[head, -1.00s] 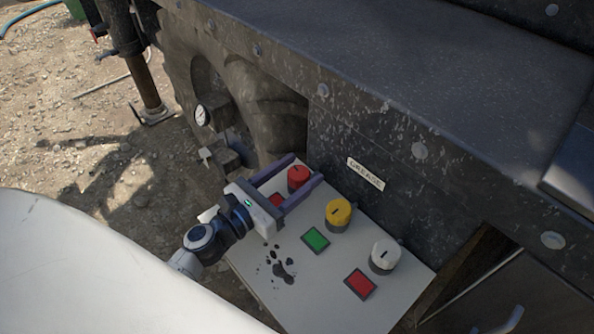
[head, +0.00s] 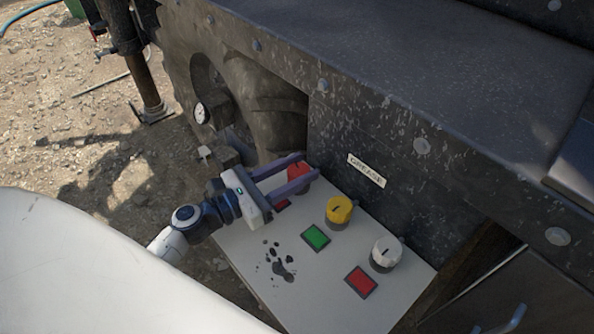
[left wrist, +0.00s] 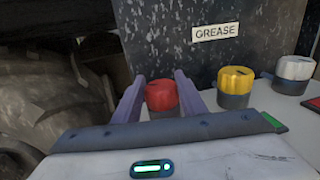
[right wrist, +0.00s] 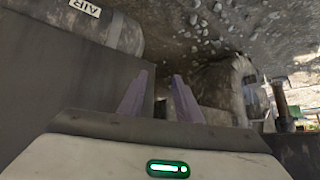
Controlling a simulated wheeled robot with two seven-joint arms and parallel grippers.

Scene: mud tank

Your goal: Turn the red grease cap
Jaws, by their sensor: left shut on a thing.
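The red grease cap (head: 298,172) is a round knob at the far end of the pale panel (head: 240,255). My left gripper (head: 309,165) reaches over the panel from the left and is shut on the cap, one finger on each side. In the left wrist view the red cap (left wrist: 160,95) sits between the two purple fingers on a dark base. The cap's slot mark is hard to make out. My right gripper (right wrist: 160,82) shows only in its own wrist view; its fingers are apart with nothing between them.
A yellow cap (head: 339,210) and a white cap (head: 386,252) stand in the same row. A green square (head: 316,237) and a red square (head: 361,281) lie before them. The dark tank wall with a GREASE label (head: 366,170) rises right behind.

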